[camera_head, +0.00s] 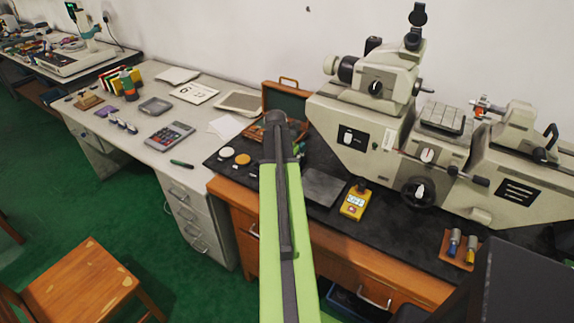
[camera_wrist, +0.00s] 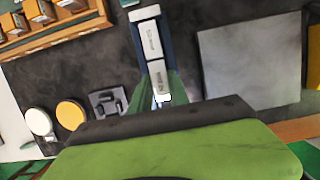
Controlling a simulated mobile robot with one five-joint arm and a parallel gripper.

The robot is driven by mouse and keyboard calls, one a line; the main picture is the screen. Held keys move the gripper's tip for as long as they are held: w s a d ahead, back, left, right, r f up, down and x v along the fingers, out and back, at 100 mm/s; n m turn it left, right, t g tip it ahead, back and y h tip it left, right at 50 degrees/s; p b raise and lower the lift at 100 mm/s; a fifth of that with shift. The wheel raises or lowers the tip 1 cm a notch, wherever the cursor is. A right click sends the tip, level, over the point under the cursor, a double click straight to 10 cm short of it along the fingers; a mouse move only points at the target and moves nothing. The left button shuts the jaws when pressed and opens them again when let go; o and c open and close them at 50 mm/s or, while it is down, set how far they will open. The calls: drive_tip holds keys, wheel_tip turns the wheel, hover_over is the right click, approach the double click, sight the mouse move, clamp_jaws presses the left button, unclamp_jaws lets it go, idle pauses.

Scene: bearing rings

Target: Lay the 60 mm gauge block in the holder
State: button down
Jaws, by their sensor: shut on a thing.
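In the wrist view my gripper (camera_wrist: 159,92) is shut on a small grey lettered block (camera_wrist: 158,76), which seems to be the gauge block; its size mark is not readable. Just beyond it, in line, is a whitish lettered piece (camera_wrist: 149,35) with a dark blue body (camera_wrist: 167,40) beside it, probably the holder. I cannot tell whether the grey block touches it or is inside it. In the head view my arm covers the gripper, the block and the holder.
A wooden case of blocks (camera_wrist: 50,30), pale disc (camera_wrist: 39,122), yellow disc (camera_wrist: 71,114), dark notched piece (camera_wrist: 107,102) and grey plate (camera_wrist: 250,58) lie around on the black mat. In the head view a large measuring machine (camera_head: 360,130) and yellow device (camera_head: 355,201) stand at right.

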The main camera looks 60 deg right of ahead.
drive_tip(key=shift+f, duration=0.15)
drive_tip(key=c, duration=1.2)
unclamp_jaws()
drive_tip(key=shift+o, duration=0.2)
wheel_tip(320, 180, up, 9)
drive_tip(key=p, duration=0.8)
drive_tip(key=shift+f, duration=0.2)
